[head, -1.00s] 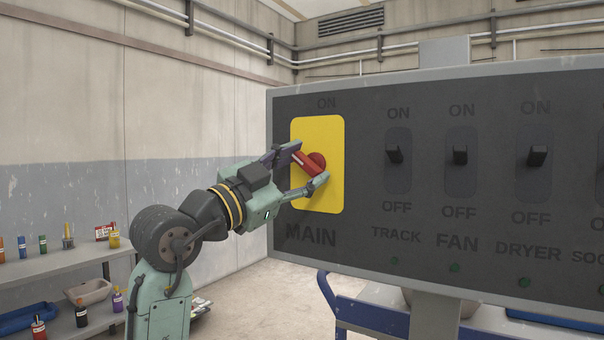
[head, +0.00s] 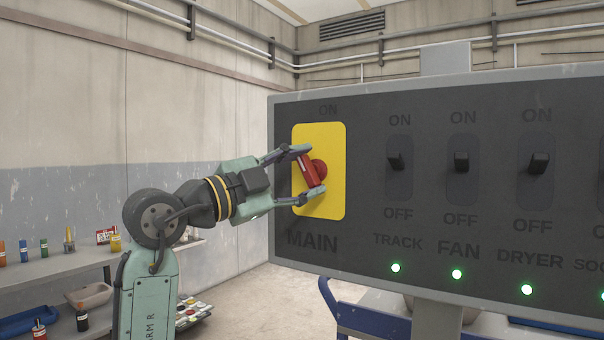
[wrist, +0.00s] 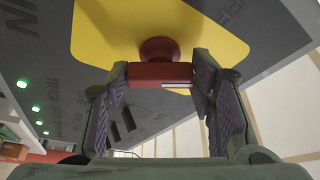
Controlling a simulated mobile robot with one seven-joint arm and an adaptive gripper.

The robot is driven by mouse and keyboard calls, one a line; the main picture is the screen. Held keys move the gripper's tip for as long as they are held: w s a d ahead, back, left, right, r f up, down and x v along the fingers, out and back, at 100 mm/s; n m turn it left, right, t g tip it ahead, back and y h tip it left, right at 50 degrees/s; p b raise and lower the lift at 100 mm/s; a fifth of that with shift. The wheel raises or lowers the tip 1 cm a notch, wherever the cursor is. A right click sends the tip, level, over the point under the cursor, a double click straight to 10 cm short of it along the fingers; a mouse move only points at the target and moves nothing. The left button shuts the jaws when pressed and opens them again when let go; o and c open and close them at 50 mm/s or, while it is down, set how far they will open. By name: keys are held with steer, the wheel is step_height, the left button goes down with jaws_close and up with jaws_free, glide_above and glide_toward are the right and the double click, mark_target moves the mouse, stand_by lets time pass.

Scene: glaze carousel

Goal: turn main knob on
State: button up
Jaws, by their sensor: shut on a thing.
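The red main knob (head: 308,170) sits on a yellow plate (head: 335,195) at the left of the dark switch panel, above the word MAIN and below ON. Its bar stands close to upright, tilted slightly. My gripper (head: 308,173) is shut on the knob, one finger at its upper end and one at its lower end. In the wrist view the knob's bar (wrist: 160,74) lies between the two finger pads, with its round hub behind it on the yellow plate (wrist: 110,30).
The panel (head: 425,235) also carries TRACK (head: 395,162), FAN (head: 460,162) and DRYER (head: 538,163) switches. Green lamps (head: 457,274) below them are lit. A shelf with bottles (head: 43,248) stands at left. A blue-railed cart (head: 345,312) is below the panel.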

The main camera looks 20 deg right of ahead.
steer(key=o, duration=1.2)
steer(key=shift+c, duration=0.2)
steer(key=v, duration=1.2)
